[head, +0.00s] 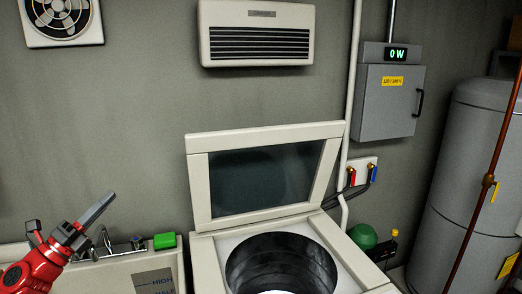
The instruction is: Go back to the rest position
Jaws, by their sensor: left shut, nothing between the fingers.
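My left gripper (92,216) is at the lower left in the head view, on a red arm that comes in from the left edge. Its dark fingers are closed together, point up and to the right, and hold nothing. It is above a low cream sink unit (117,274) and apart from the wall. My right gripper is not in the view.
A top-loading washer (207,262) stands at the center with its glass lid (265,180) raised. A green block (165,241) lies on the sink unit near a tap (137,243). A grey tank (458,180) stands at the right. A wall heater (257,34) hangs above.

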